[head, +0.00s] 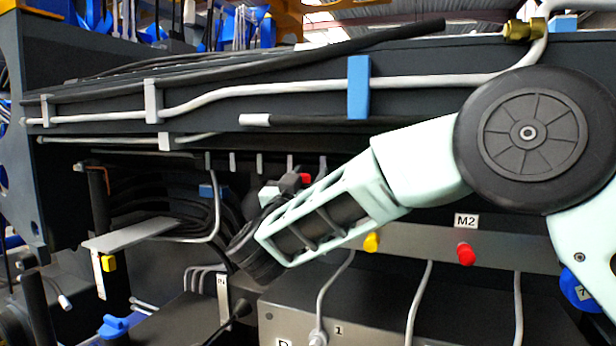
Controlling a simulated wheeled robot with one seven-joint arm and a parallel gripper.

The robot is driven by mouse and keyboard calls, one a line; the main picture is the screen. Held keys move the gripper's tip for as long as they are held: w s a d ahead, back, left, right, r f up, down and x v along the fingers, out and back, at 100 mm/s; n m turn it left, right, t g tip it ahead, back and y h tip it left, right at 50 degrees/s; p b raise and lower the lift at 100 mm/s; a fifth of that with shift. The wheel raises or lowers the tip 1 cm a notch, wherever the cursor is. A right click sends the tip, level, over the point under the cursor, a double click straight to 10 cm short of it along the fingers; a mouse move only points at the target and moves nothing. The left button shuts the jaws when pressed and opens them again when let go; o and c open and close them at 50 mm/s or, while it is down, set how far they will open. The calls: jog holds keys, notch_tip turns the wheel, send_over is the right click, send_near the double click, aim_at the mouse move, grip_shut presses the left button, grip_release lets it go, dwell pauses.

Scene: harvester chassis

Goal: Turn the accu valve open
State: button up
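No part is labelled as the accu valve, and I cannot tell for sure which part it is. A blue handle-like fitting (113,326) sits low at the left. A red knob (466,254) and a yellow knob (372,242) stand on a grey rail, the red one below an "M2" label. My pale green arm reaches from the right to the centre and ends in a dark round wrist. A grey and dark part with a red piece shows just above the wrist; it may belong to my gripper. My fingertips cannot be made out, nor what they touch.
A dark chassis beam (310,112) with grey pipes and a blue clamp (358,87) crosses above my arm. Black hoses (150,205) and a metal plate (135,234) lie left of my wrist. A dark box (400,305) with grey cables stands below. Space around my wrist is tight.

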grip_shut()
jog(key=shift+a, duration=0.1)
jog(key=w+a+f+n+y+p, duration=0.3)
jog(key=a+f+n+y+p, duration=0.2)
jog(key=n, duration=1.1)
jog(key=shift+a+f+g+y+p, duration=0.4)
jog(key=shift+a+y+p, duration=0.85)
jog(key=shift+a, duration=0.75)
jog(key=shift+w+n, duration=0.1)
jog(key=shift+n, duration=0.2)
jog(key=shift+o, duration=0.3)
grip_release()
